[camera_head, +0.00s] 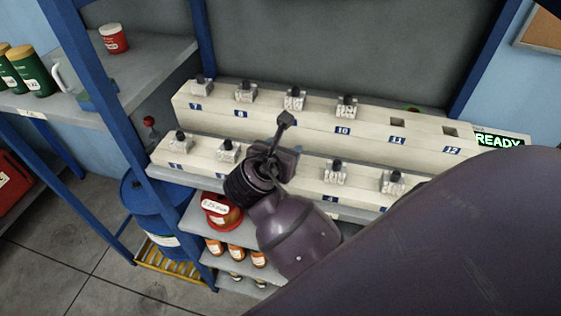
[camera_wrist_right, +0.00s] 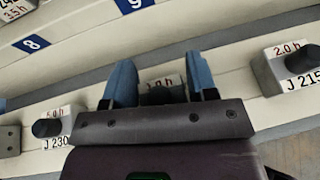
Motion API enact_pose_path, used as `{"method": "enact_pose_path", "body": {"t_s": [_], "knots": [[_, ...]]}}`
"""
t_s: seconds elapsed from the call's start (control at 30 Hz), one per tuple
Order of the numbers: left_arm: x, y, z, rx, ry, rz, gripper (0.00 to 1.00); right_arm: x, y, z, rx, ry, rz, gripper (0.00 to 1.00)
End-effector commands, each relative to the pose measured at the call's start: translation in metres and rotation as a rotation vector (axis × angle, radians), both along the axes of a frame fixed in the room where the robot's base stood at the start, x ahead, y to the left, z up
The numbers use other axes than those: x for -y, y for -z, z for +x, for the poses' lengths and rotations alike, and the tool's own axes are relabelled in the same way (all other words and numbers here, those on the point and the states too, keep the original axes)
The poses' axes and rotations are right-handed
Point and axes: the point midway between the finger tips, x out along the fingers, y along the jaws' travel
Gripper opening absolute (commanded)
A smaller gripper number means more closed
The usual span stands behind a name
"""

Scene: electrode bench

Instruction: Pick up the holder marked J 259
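Pale grey holders with black knobs stand in a two-row cream rack (camera_head: 270,122). My right gripper (camera_head: 285,120) is over the front row, between the holder at slot 2 (camera_head: 228,152) and another holder (camera_head: 336,174). In the right wrist view my right gripper (camera_wrist_right: 163,75) has its two blue fingers either side of a holder (camera_wrist_right: 162,88). Its J number is hidden, and I cannot tell whether the fingers touch it. The neighbours read J 230 (camera_wrist_right: 48,130) on the left and J 215 (camera_wrist_right: 285,70) on the right. No J 259 label is readable. My left gripper is not in view.
The back row carries several holders, such as one over slot 10 (camera_head: 346,107); slots 11 and 12 look empty. A READY sign (camera_head: 500,141) stands at the rack's right end. A blue post (camera_head: 97,90) rises on the left. Bottles (camera_head: 236,249) stand on lower shelves.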

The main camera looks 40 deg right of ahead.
Motion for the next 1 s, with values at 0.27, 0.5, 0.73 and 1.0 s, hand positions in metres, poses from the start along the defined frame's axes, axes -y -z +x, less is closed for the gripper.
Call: {"method": "enact_pose_path", "body": {"t_s": [0.27,0.5,0.73,1.0], "knots": [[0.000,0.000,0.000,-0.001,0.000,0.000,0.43,0.000,0.000,0.000,-0.001,0.000,0.001,0.08],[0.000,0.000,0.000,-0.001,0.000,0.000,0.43,0.000,-0.001,0.000,0.002,-0.001,0.000,0.08],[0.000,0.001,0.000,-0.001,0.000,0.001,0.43,0.000,-0.022,0.001,0.011,0.001,0.000,0.02],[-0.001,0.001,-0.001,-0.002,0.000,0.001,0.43,0.000,-0.084,0.001,0.015,0.000,0.002,0.00]]}}
